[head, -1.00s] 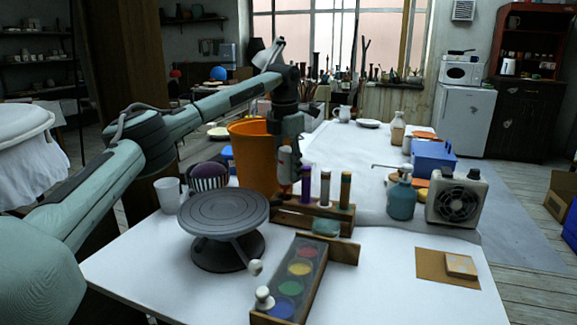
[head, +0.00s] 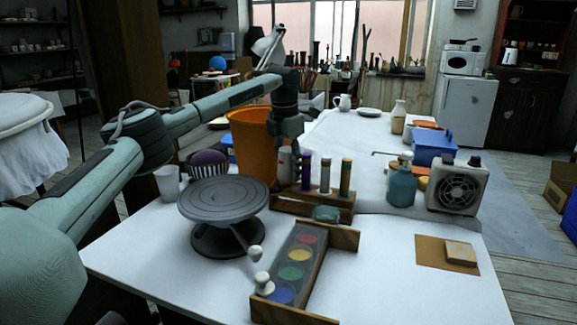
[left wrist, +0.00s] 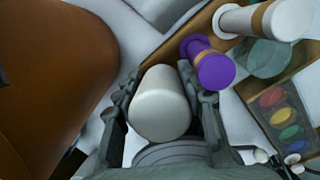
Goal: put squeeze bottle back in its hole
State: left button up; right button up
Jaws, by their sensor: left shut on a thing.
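My left gripper (head: 290,176) is shut on a white squeeze bottle (head: 284,161), held roughly upright at the left end of a wooden rack (head: 288,206). In the left wrist view the white bottle (left wrist: 160,100) sits between the two fingers, beside the rack (left wrist: 185,48). My right gripper is out of view.
An orange bucket (head: 250,145) stands close behind and left of the gripper. A grey turntable (head: 222,199) stands at front left and a paint tray (head: 294,270) in front of the rack. A blue pump bottle (head: 402,185) and a fan heater (head: 458,190) stand right.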

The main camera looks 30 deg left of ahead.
pick_arm(q)
jog(key=shift+f, duration=0.35)
dwell(0.5)
jog(key=o, duration=0.8)
jog(key=shift+c, duration=0.2)
jog(key=r, duration=0.4)
jog(key=s+r, duration=0.1)
jog(key=r, duration=0.7)
jog(key=shift+s+d, duration=0.2)
jog(key=shift+s, duration=0.1)
